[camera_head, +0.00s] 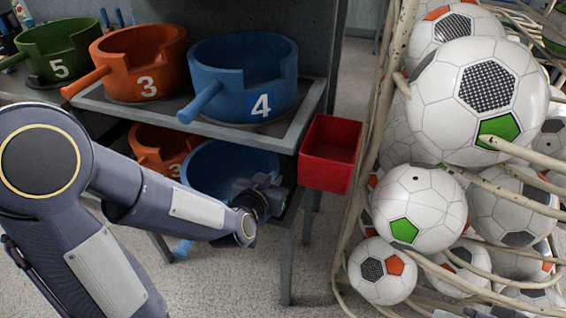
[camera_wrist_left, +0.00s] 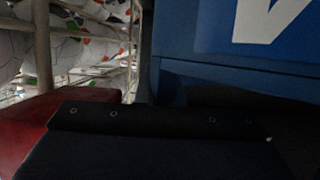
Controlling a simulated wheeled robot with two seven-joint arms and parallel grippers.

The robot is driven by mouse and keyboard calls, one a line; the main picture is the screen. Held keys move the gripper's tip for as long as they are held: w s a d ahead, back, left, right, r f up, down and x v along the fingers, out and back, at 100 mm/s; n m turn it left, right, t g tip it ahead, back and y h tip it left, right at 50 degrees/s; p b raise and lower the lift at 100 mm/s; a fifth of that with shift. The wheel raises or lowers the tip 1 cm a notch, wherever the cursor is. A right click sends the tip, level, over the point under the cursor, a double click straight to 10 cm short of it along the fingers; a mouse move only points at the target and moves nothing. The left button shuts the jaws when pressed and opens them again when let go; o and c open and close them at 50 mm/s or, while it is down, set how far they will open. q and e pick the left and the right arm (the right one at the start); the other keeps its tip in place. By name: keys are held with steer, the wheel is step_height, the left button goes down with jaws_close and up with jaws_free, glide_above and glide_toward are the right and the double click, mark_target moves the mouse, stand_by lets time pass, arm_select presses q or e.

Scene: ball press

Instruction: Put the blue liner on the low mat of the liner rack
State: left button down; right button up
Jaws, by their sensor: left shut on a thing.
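A blue liner (camera_head: 222,157) is at the low level of the liner rack (camera_head: 285,143), under the upper shelf. Its handle (camera_head: 183,248) shows below my left arm, which hides much of its front. My left gripper (camera_head: 265,197) is at the right side of this liner and is shut on it; the fingertips are hard to make out. In the left wrist view, a blue wall (camera_wrist_left: 220,80) with part of a white mark fills the upper right, close to the camera. The low mat is mostly hidden. My right gripper is not seen.
The upper shelf holds a blue liner marked 4 (camera_head: 240,85) and an orange one marked 3 (camera_head: 145,65). A green liner marked 5 (camera_head: 60,50) stands at left. A low orange liner (camera_head: 150,140) sits beside the blue one. A red bin (camera_head: 330,155) and ball cage (camera_head: 390,90) stand close at right.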

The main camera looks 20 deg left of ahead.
arm_select(q)
steer(key=r+b+x, duration=0.1)
steer(key=b+x, duration=0.1)
steer(key=x, duration=1)
steer(key=shift+w, duration=0.65)
steer(key=shift+f, duration=0.2)
steer(key=c, duration=1.6)
jaws_free()
steer(key=shift+o, duration=0.2)
steer(key=shift+r, duration=0.1)
